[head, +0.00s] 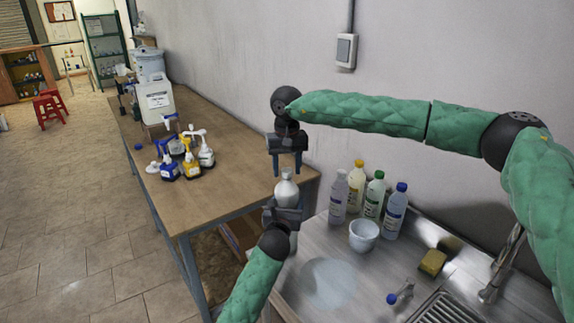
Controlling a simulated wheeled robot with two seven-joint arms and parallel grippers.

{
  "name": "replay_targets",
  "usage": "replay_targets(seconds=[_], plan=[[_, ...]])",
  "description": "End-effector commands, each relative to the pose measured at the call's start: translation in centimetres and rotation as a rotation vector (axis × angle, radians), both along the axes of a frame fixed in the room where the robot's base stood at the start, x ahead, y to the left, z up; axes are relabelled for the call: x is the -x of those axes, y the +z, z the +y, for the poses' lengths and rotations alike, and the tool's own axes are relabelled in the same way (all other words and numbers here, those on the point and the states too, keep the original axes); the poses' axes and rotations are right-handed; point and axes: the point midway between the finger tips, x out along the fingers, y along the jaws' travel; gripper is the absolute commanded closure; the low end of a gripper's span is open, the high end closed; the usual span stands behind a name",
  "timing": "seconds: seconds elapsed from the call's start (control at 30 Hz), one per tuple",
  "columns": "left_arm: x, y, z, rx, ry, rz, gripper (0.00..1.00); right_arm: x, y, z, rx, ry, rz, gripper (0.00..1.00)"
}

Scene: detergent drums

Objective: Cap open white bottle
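My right gripper (287,165) points down directly above the bottle. Its two fingers are apart, on either side of the space over the neck, and I see nothing clearly held between them.
Several pump bottles (190,160) and a white jug (156,103) stand on the wooden table (225,135). Clear and coloured bottles (374,196), a white cup (363,235), a yellow sponge (432,262) and a faucet (502,265) crowd the counter. The wall is close behind.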

Motion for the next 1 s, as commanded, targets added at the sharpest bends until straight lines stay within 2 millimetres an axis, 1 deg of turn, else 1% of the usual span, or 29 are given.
replay_targets(seconds=[0.03, 0.17, 0.2, 0.23, 0.43, 0.53, 0.8, 0.9, 1.0], plan=[[-0.01, 0.24, -0.01, 0.001, 0.0, -0.003, 0.98, 0.0, 0.04, 0.01, 0.0, 0.0, 0.0, 0.59], [-0.01, 0.24, 0.0, 0.001, 0.0, -0.003, 0.98, 0.0, 0.05, -0.01, 0.0, 0.0, 0.0, 0.85], [-0.01, 0.24, 0.0, 0.001, 0.0, -0.003, 0.98, 0.0, 0.04, -0.01, 0.0, 0.0, 0.0, 0.93], [-0.01, 0.24, 0.0, 0.001, 0.0, -0.003, 0.98, 0.0, 0.04, -0.01, 0.0, 0.0, 0.0, 0.97], [-0.02, 0.24, 0.03, 0.001, 0.0, -0.003, 0.98, -0.02, 0.04, -0.05, 0.0, -0.005, 0.0, 0.98], [-0.02, 0.23, 0.04, 0.002, 0.0, -0.003, 0.98, -0.02, 0.02, -0.06, 0.0, -0.052, 0.0, 0.98], [-0.02, 0.24, 0.06, 0.002, 0.0, -0.003, 0.98, -0.01, -0.03, -0.09, 0.001, -0.388, 0.001, 0.98], [-0.02, 0.23, 0.06, 0.002, 0.0, -0.003, 0.98, -0.01, -0.04, -0.09, 0.001, -0.489, 0.0, 0.98], [-0.03, 0.24, 0.07, 0.002, 0.001, -0.003, 0.98, -0.03, -0.01, -0.09, 0.001, -0.548, 0.0, 0.98]])
